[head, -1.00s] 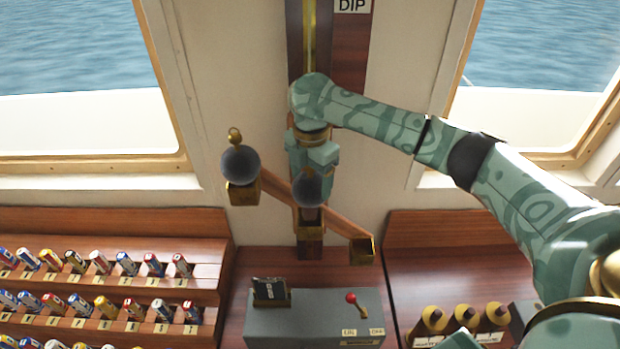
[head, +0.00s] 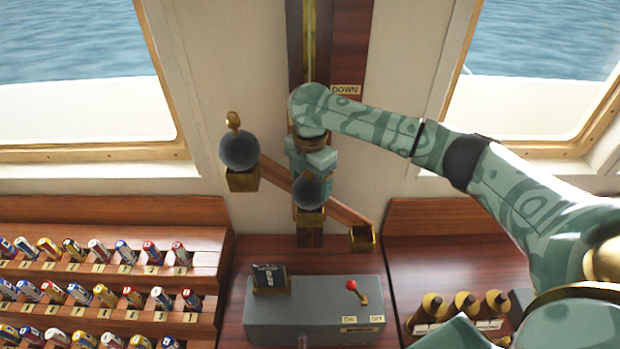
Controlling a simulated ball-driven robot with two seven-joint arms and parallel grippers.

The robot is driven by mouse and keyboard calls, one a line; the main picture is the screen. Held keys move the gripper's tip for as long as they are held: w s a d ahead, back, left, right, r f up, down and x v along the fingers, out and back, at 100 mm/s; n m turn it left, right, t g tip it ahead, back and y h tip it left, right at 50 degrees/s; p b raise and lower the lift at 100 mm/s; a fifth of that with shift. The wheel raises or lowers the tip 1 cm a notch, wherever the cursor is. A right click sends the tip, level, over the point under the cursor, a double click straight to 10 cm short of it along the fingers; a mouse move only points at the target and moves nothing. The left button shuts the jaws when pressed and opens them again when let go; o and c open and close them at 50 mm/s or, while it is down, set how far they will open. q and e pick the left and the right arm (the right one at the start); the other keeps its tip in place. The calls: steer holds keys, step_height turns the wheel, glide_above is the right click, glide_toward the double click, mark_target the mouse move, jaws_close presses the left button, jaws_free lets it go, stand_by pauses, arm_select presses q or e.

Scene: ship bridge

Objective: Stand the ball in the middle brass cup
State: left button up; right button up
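A dark grey ball (head: 307,191) is just below my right gripper (head: 310,178), which comes down from above and appears shut on it; the fingertips are mostly hidden. The ball overlaps the top of the middle brass cup (head: 311,225) in the picture. I cannot tell whether it touches the cup. The cups sit on a slanting wooden bar (head: 345,213). A larger dark ball (head: 239,150) with a brass knob is at the left brass cup (head: 243,181). The right brass cup (head: 361,238) is lower and looks empty. My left gripper is out of view.
Below is a grey box (head: 315,315) with a red-knobbed lever (head: 353,288). A "DOWN" label (head: 346,90) is on the wall board behind my arm.

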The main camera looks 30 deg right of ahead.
steer(key=o, duration=0.4)
steer(key=shift+s, duration=0.1)
step_height(320, 180, up, 16)
steer(key=shift+r+p, duration=0.2)
steer(key=shift+p, duration=0.8)
